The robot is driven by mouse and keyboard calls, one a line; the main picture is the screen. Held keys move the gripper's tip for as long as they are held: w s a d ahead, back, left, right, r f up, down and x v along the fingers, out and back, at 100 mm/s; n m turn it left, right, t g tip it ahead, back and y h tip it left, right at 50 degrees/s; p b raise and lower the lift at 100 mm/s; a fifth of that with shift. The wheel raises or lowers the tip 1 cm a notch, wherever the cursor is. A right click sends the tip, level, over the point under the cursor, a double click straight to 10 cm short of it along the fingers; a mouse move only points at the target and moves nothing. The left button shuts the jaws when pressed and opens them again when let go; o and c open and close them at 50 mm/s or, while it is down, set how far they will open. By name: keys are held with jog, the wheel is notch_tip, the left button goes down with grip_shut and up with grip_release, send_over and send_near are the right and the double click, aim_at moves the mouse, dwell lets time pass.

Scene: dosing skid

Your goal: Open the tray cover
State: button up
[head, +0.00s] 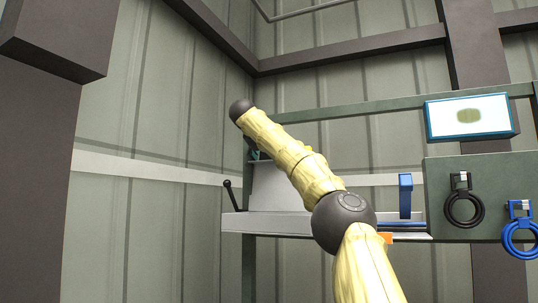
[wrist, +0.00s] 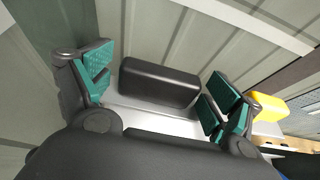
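A pale tray (head: 262,224) stands out from the wall frame in the head view, partly hidden by my arm. A pale grey panel (head: 283,192) rises behind it, seemingly the cover; I cannot tell how it is hinged. In the wrist view a black, rounded handle-like bar (wrist: 160,84) lies in front of a white surface (wrist: 160,121). My gripper (wrist: 157,78) is open, with one green-padded finger at each end of the bar. Gaps show at both sides and nothing is clamped. In the head view only a bit of green of my gripper shows behind my wrist.
A black-knobbed lever (head: 229,196) stands at the tray's left end. A blue upright handle (head: 405,196) is at right. A green panel with a black ring (head: 464,209) and a blue ring (head: 520,236) hangs further right, below a screen (head: 469,116). A yellow block (wrist: 268,106) is beside my right finger.

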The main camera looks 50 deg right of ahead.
jog(key=shift+a, duration=0.1)
jog(key=v, duration=1.2)
dwell(0.5)
